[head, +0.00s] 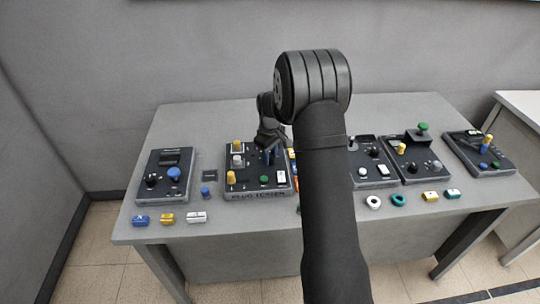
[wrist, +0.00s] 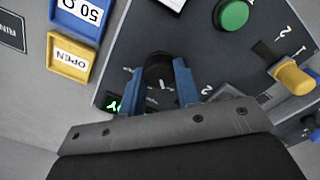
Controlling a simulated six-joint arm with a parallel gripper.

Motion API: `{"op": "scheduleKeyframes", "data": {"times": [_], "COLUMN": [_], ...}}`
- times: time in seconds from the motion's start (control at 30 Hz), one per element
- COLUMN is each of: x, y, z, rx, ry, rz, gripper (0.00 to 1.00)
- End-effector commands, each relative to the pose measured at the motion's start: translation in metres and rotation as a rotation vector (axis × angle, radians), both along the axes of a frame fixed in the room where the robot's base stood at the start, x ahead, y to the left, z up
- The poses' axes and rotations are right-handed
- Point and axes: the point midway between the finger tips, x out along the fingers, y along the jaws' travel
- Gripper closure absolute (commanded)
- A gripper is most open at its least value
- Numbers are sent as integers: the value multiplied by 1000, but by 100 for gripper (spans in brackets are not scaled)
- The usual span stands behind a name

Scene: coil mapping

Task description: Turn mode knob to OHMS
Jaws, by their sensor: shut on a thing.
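My gripper (wrist: 161,68) has its two blue fingers closed on the sides of a black round knob (wrist: 158,73) on a dark panel, in the wrist view. White dial marks show around the knob, but I cannot read the word OHMS. In the head view my gripper (head: 268,156) is over the back right part of the second panel from the left (head: 258,194). The knob is hidden there behind the fingers and arm. I cannot tell which mode the knob points to.
A green button (wrist: 233,15) and a yellow knob (wrist: 295,80) stand on the same panel. A blue 50 Ω tag (wrist: 82,16) and a yellow OPEN tag (wrist: 70,58) lie beside it. Other panels flank it; small loose parts lie along the table's front (head: 245,225).

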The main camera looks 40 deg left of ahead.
Motion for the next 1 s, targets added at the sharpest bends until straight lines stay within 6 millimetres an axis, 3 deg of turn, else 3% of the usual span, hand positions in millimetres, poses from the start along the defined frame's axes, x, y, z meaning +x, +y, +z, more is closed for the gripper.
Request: {"op": "scheduleKeyframes", "data": {"times": [0.27, 0.3, 0.4, 0.77, 0.87, 1.0], "x": [0, 0, 0, 0, 0, 1], "y": [1, 1, 1, 1, 1, 1], "z": [1, 1, 1, 4, 15, 45], "rx": [2, 2, 2, 2, 2, 4], "ry": [-2, -2, -1, -1, -2, -4], "rz": [1, 1, 0, 0, 0, 0], "gripper": [93, 68, 49, 48, 48, 48]}}
